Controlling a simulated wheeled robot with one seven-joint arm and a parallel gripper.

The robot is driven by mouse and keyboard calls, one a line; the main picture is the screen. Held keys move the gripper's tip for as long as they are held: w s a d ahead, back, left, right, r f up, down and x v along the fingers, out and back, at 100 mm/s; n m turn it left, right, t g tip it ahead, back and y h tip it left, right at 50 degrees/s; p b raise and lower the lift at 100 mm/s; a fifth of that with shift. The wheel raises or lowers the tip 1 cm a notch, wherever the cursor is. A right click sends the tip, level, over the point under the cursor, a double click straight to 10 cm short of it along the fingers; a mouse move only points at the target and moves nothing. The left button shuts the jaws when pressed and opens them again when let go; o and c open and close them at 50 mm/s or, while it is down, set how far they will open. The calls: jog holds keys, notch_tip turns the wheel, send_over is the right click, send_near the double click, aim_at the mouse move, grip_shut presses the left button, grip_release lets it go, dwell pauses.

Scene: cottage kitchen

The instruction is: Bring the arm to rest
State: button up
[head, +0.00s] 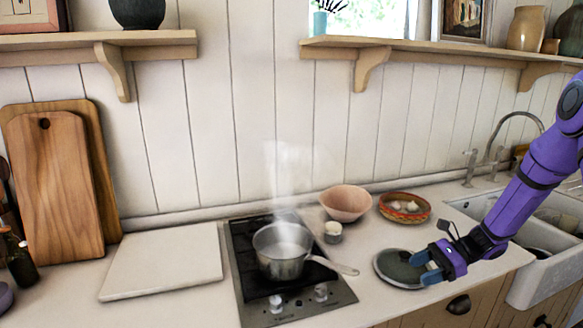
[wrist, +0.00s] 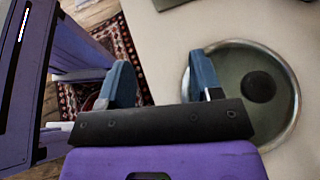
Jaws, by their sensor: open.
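My purple arm reaches in from the right in the head view. My gripper (head: 427,266) is low over the counter at the right side of a round lid (head: 396,268). In the wrist view my gripper (wrist: 163,80) has its two blue fingers wide apart with nothing between them. The lid (wrist: 228,115) with a dark knob lies flat on the counter there, under and beside the right finger. I cannot tell whether that finger touches the lid.
A steaming pot (head: 281,252) stands on the hob (head: 290,312), handle toward the lid. A pink bowl (head: 345,203), a small cup (head: 333,232) and a patterned bowl (head: 404,207) stand behind. The sink (head: 540,270) is at right. A shelf (head: 440,52) hangs above. A pale board (head: 165,262) lies left.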

jog(key=s+a+r+n+h, duration=0.35)
jog(key=s+r+n, duration=0.2)
jog(key=r, duration=0.45)
jog(key=s+a+r+n+h, duration=0.2)
jog(key=s+r+n+h, duration=0.2)
jog(key=s+r, duration=0.45)
jog(key=s+d+r+n+t+h, duration=0.1)
jog(key=s+r+n+t+h, duration=0.4)
jog(key=s+r, duration=0.7)
jog(key=shift+s+d+n+t, duration=0.2)
jog(key=shift+s+n+t, duration=0.2)
jog(key=shift+s+n, duration=1.15)
jog(key=shift+s+r+h, duration=0.1)
jog(key=shift+s+h, duration=0.1)
jog(key=shift+h, duration=0.05)
